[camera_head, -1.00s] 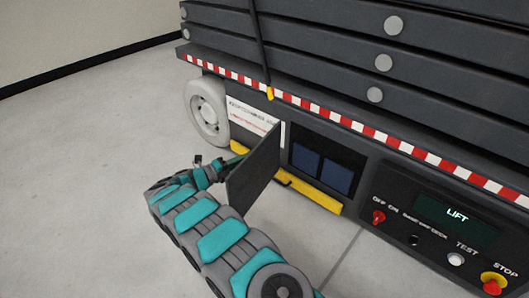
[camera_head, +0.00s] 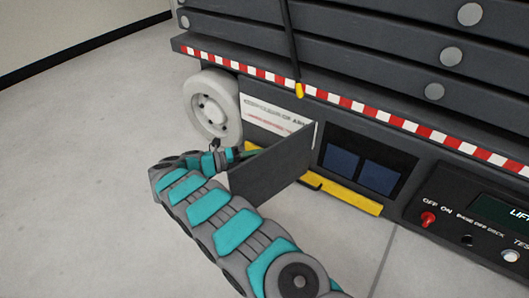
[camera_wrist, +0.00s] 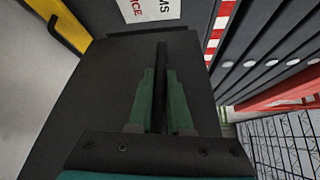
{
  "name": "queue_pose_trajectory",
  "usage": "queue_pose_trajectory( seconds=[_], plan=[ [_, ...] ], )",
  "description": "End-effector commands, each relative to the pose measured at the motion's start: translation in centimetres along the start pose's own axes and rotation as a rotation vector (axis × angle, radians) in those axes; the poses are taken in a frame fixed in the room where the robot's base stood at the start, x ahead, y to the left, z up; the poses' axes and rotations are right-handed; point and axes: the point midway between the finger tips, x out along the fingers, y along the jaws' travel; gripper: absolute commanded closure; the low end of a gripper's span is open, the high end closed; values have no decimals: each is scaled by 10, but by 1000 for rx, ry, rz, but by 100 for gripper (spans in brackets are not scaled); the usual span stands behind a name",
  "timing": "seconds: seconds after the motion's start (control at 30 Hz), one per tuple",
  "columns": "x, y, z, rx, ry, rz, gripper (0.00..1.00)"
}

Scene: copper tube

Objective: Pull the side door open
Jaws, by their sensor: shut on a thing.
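The side door (camera_head: 270,165) is a flat dark panel standing open, swung out from the machine's side. Its hinged edge is left of a compartment (camera_head: 362,165) holding two blue blocks. In the wrist view, the door (camera_wrist: 90,95) fills the middle. My gripper (camera_wrist: 160,76) has its two green fingers shut on an upright black handle (camera_wrist: 161,52) on the door's face. In the head view, my gripper (camera_head: 236,152) is at the door's far side, and its fingertips and the handle are hidden by the door.
The dark lift machine has a white wheel (camera_head: 212,106) behind my gripper and a yellow bar (camera_head: 345,194) below the compartment. A control panel with a red switch (camera_head: 428,219) is at the right. The grey floor (camera_head: 80,190) at left is clear.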

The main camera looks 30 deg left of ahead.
Motion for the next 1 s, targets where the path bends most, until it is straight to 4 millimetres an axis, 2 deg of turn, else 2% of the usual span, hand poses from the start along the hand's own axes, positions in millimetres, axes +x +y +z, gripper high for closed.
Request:
queue_pose_trajectory(
  seconds=[0.37,0.4,0.67,1.0],
  plan=[
    [2,1,-1,-1,6,0,100],
    [2,1,-1,-1,6,0,82],
    [1,0,-1,0,4,-1,53],
    [-4,0,0,2,3,-1,53]
  ],
)
